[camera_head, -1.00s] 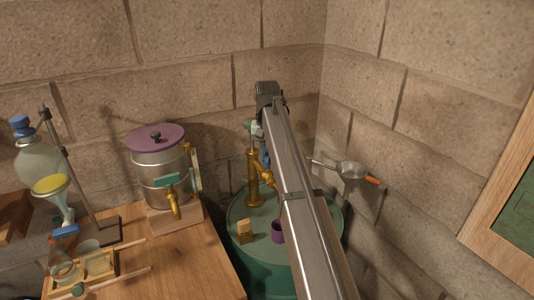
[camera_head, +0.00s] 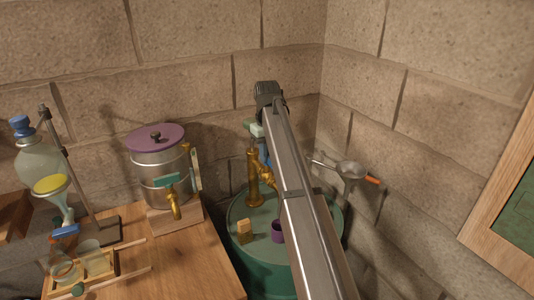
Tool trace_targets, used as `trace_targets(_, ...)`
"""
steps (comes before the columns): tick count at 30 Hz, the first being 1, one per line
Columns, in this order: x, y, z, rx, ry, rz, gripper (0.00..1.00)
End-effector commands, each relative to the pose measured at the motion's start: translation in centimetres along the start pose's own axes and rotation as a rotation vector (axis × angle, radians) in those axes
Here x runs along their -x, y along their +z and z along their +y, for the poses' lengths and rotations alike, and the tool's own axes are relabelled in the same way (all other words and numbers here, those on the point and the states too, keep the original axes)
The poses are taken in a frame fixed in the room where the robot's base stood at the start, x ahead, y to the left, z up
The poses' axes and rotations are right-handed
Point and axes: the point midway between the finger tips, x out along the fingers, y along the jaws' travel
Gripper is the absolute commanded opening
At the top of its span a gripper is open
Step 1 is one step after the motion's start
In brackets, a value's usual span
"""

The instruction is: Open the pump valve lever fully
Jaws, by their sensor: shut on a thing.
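The brass pump (camera_head: 254,180) stands upright on the green drum in the corner, its spout pointing right. A small green piece (camera_head: 248,122), which looks like the grip of the pump's valve lever, shows just above the pump beside my arm. My gripper (camera_head: 258,130) is at the top of the pump, mostly hidden behind my arm, and appears shut on the lever. A blue part (camera_head: 264,155) shows just below it. The fingertips and most of the lever are hidden.
A metal pot with a purple lid (camera_head: 155,138) stands on the wooden table (camera_head: 190,262) at left. A metal ladle (camera_head: 350,170) is at the right wall. Stone walls close the corner.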

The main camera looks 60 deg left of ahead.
Motion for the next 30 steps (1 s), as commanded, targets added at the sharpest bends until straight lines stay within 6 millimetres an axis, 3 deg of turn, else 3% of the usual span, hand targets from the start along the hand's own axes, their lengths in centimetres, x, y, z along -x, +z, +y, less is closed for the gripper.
trace_targets(11, 0.04, 0.0, 0.0, 0.007, 0.0, 0.001, 0.0)
trace_targets(12, 0.04, 0.0, 0.0, 0.007, 0.0, 0.001, 0.18)
trace_targets(19, 0.02, 0.0, 0.0, 0.005, 0.0, 0.0, 0.4)
trace_targets(30, 0.74, -0.05, 0.02, 0.004, 0.0, 0.001, 0.4)
